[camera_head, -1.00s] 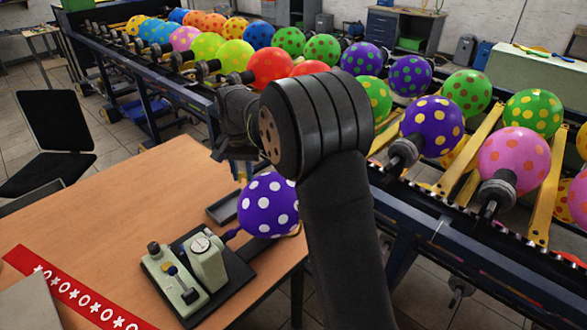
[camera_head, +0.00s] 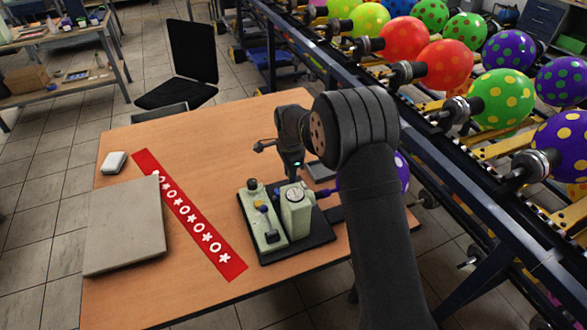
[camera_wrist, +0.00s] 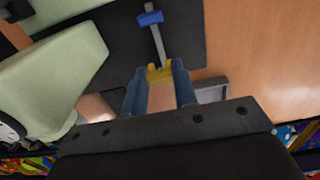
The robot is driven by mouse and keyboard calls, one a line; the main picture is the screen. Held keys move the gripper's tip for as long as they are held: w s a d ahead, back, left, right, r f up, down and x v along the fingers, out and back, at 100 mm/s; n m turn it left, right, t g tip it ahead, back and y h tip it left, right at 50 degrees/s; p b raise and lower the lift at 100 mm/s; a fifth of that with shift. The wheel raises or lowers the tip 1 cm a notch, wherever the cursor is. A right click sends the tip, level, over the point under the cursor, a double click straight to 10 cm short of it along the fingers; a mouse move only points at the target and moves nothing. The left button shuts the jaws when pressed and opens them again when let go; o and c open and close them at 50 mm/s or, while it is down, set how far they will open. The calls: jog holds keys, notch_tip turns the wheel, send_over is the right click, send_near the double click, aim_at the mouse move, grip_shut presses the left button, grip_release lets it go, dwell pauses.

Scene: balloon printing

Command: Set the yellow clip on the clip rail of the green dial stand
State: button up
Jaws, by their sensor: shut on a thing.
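The green dial stand (camera_head: 297,214) is a pale green block with a round dial on top, on a black base plate (camera_head: 318,238) on the table. In the wrist view its pale green body (camera_wrist: 60,70) fills the left side. My gripper (camera_wrist: 160,78) has two blue fingers shut on the small yellow clip (camera_wrist: 160,73) at their tips. Beyond the clip, a thin grey rod (camera_wrist: 159,45), perhaps the clip rail, carries a blue piece (camera_wrist: 150,18). Whether clip and rod touch is unclear. In the head view my fingertips are hidden behind the stand.
A pale green plate with knobs (camera_head: 262,222) stands beside the dial block. A purple balloon (camera_head: 402,172) is mostly hidden behind my arm. A red patterned strip (camera_head: 190,215) and a grey board (camera_head: 125,225) lie left. A balloon conveyor (camera_head: 470,150) runs along the right.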

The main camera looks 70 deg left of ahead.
jog(key=shift+f, duration=2.25)
jog(key=shift+f, duration=1)
jog(key=o, duration=0.9)
jog(key=shift+o, duration=0.2)
jog(key=shift+r, duration=0.1)
notch_tip(320, 180, up, 17)
jog(key=shift+r, duration=0.1)
